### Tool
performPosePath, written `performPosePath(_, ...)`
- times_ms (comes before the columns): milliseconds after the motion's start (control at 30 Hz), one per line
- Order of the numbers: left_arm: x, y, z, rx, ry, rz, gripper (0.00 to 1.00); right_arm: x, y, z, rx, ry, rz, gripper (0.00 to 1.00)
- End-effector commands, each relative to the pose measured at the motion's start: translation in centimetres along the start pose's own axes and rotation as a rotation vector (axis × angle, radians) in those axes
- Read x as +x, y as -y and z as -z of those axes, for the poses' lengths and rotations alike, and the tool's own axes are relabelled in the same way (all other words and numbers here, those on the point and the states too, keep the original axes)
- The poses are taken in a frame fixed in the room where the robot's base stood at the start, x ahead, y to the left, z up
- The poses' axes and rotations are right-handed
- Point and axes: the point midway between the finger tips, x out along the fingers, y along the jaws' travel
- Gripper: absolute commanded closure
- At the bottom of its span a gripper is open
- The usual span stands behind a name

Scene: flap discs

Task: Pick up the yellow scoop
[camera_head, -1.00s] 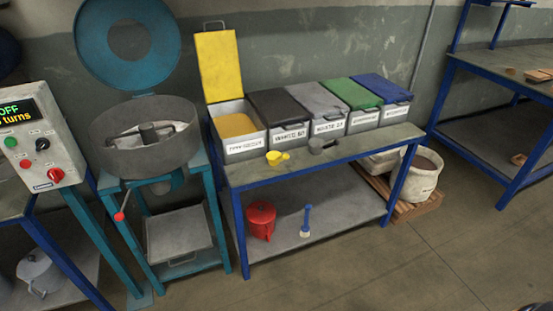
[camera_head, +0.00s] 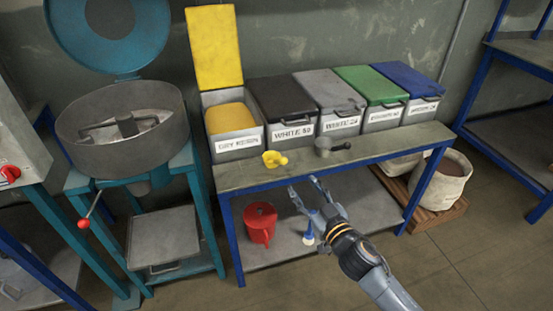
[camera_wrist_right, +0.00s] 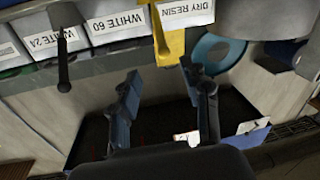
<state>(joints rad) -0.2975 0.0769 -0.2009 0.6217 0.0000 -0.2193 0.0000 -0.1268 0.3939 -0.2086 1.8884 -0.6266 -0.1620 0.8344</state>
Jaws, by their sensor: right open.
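In the right wrist view a yellow shape, seemingly the scoop (camera_wrist_right: 172,46), shows ahead of my fingers, partly cut by the picture's upper part. My right gripper (camera_head: 304,186) is open and empty. It is in front of the bench edge, to the right of the scoop and nearer to me, apart from it. Its two spread fingers also show in the right wrist view (camera_wrist_right: 164,92). My left gripper is in neither view.
A dark grey scoop (camera_head: 331,147) lies right of the yellow one on the bench (camera_head: 380,148). Lidded bins (camera_head: 285,105) line the back. A red container (camera_head: 260,222) and a blue-handled brush (camera_head: 308,234) are on the lower shelf. A round machine (camera_head: 122,150) stands left.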

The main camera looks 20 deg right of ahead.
Motion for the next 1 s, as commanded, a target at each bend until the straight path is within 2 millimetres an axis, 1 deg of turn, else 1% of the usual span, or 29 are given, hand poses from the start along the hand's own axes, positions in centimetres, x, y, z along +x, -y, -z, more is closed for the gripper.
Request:
performPosePath(33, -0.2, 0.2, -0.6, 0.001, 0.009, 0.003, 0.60, 1.2, -0.1, 0.2, -0.002, -0.002, -0.001, 0.53)
performPosePath(133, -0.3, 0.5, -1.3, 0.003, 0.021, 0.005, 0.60, 3.3, -0.1, 0.2, 0.000, -0.001, -0.001, 0.53)
performPosePath(200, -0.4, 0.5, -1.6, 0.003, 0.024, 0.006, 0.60, 4.6, -0.1, 0.2, -0.002, -0.001, -0.002, 0.53)
performPosePath(300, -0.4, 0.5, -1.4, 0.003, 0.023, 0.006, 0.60, 6.1, -0.1, 0.1, -0.001, 0.001, -0.002, 0.53)
performPosePath(567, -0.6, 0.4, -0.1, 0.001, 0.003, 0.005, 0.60, 8.0, 0.1, 0.2, -0.001, 0.001, -0.001, 0.53)
performPosePath(700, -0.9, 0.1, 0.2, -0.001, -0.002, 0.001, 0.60, 10.2, 0.3, 0.7, -0.001, 0.001, -0.002, 0.53)
performPosePath(800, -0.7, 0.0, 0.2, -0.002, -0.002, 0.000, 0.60, 11.5, 0.3, 0.5, 0.000, 0.002, -0.002, 0.53)
performPosePath(900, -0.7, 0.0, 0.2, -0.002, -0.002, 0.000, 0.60, 12.2, 0.3, 0.4, 0.001, 0.002, -0.001, 0.53)
performPosePath(1000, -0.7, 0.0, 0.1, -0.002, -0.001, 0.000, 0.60, 12.3, 0.3, 0.4, 0.000, 0.004, -0.001, 0.53)
